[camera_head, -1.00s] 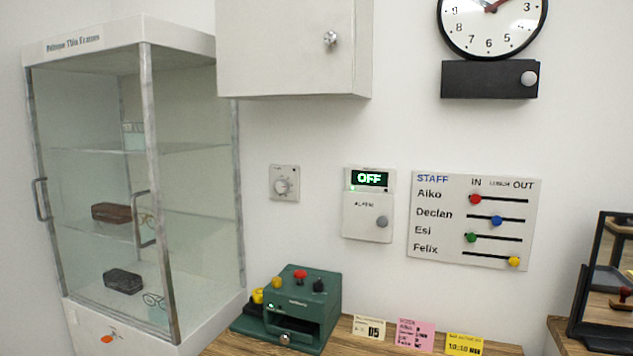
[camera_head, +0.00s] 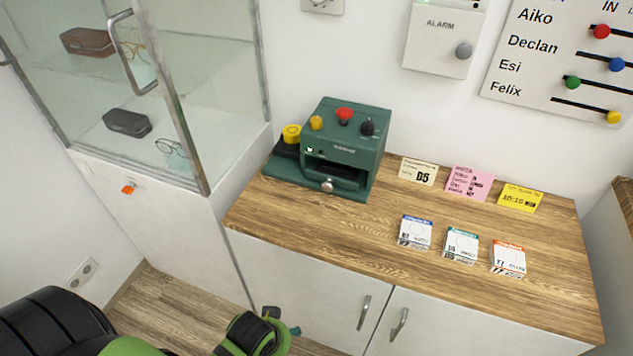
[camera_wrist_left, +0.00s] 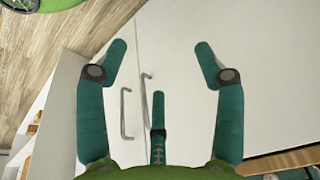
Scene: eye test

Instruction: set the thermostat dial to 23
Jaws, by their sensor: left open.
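The thermostat (camera_head: 322,4) is cut off by the top edge of the head view. Only its lower part shows on the white wall, and its setting cannot be read. My left gripper (camera_head: 281,322) is low at the bottom of the head view, in front of the white cabinet and far below the thermostat. In the left wrist view my left gripper (camera_wrist_left: 160,62) has its teal fingers spread, with nothing between them. My right gripper is not in view.
A wooden counter (camera_head: 300,222) holds a green machine (camera_head: 345,145), several notes and small cards. A glass display case (camera_head: 120,95) stands at left. The alarm box (camera_head: 440,45) and staff board (camera_head: 545,75) hang on the wall. Cabinet handles (camera_wrist_left: 126,114) face my left gripper.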

